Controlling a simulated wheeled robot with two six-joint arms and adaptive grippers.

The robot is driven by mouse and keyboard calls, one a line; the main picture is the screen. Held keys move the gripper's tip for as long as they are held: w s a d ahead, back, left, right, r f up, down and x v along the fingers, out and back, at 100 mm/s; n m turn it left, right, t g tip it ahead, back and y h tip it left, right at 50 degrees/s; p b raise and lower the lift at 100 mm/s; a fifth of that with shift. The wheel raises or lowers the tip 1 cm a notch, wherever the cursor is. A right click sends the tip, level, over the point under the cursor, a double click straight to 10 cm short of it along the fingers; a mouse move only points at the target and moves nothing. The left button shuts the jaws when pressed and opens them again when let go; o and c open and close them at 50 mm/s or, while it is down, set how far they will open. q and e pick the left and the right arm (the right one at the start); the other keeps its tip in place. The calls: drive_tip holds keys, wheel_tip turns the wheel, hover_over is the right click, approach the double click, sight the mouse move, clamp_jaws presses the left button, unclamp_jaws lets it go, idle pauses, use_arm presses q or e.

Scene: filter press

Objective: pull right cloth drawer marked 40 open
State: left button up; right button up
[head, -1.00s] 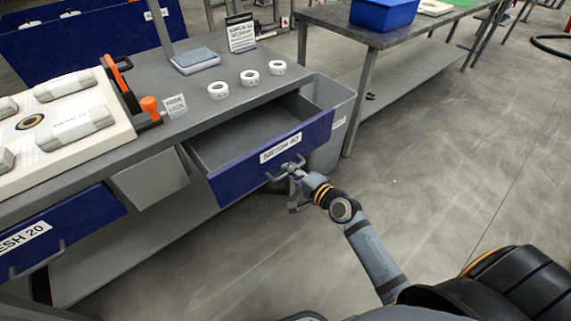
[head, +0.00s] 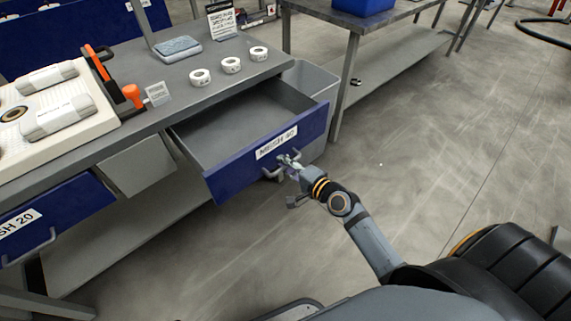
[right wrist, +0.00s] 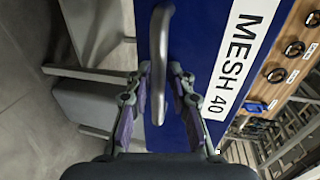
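The drawer marked MESH 40 (head: 236,177) has a blue front and stands well out from under the bench, its grey inside bare. Its metal bar handle (right wrist: 161,45) runs between the fingers of my right gripper (right wrist: 161,68) in the right wrist view. The fingertips press close on both sides of the bar, so the gripper is shut on it. In the head view the right gripper (head: 287,163) is at the handle, just below the label. My left gripper is not in view.
The blue MESH 20 drawer (head: 75,208) is at the lower left. The bench top (head: 190,112) holds several white rings, a grey-blue cloth stack (head: 177,48) and a white plate (head: 75,130). A grey bin (head: 315,80) stands behind the open drawer.

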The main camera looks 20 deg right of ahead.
drive_tip(key=v, duration=0.7)
drive_tip(key=shift+s, duration=0.25)
idle(0.3)
